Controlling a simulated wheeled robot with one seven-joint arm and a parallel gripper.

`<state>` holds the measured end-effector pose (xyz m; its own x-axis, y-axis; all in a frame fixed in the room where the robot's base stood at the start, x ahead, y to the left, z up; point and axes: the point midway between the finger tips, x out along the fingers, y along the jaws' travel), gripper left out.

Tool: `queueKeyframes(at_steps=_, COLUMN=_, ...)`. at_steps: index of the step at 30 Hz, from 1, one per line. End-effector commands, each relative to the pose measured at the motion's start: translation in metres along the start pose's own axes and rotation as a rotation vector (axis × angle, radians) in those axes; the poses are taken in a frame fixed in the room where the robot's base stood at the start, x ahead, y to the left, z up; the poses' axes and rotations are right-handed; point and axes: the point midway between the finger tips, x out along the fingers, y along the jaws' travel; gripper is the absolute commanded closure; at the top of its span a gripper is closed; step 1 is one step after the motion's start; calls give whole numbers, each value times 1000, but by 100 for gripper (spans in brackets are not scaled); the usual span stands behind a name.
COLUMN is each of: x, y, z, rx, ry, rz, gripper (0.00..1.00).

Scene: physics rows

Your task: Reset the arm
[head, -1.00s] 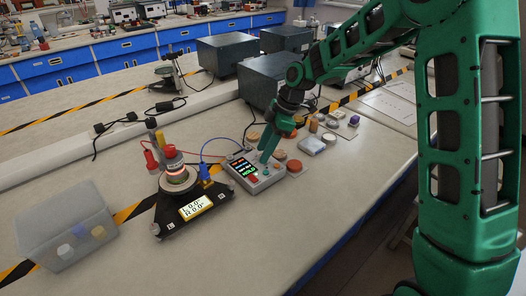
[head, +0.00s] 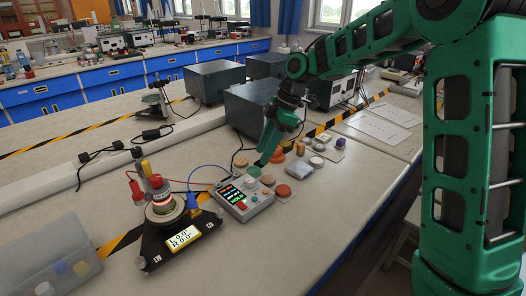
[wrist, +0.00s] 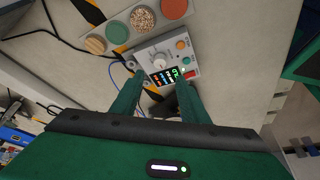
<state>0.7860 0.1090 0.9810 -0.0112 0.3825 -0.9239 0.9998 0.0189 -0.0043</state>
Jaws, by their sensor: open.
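My green arm reaches in from the right in the head view. I cannot tell from the head view how far above the box the fingertips are.
Sample discs (head: 283,190) and small pieces lie close around the gripper. A translucent bin (head: 48,262) is at the front left. Dark cases (head: 262,108) stand behind.

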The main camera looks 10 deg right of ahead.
Motion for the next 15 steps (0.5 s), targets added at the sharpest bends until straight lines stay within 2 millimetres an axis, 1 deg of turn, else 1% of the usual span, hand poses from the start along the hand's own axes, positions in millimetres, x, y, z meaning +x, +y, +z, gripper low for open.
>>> queueKeyframes(at_steps=2, x=-1, y=-1, z=1, rx=7, ry=-3, rz=2, gripper=59)
queueKeyframes(at_steps=5, x=-8, y=-6, z=11, rx=61, ry=-19, rz=13, gripper=59)
queueKeyframes(at_steps=8, x=-22, y=-20, z=33, rx=185, ry=-55, rz=36, gripper=59)
queueKeyframes(at_steps=11, x=-41, y=-42, z=63, rx=361, ry=-100, rz=70, gripper=59)
queueKeyframes(at_steps=12, x=-48, y=-52, z=75, rx=437, ry=-117, rz=86, gripper=59)
queueKeyframes(at_steps=14, x=-59, y=-68, z=93, rx=552, ry=-140, rz=110, gripper=59)
queueKeyframes(at_steps=15, x=-66, y=-79, z=105, rx=628, ry=-154, rz=126, gripper=59)
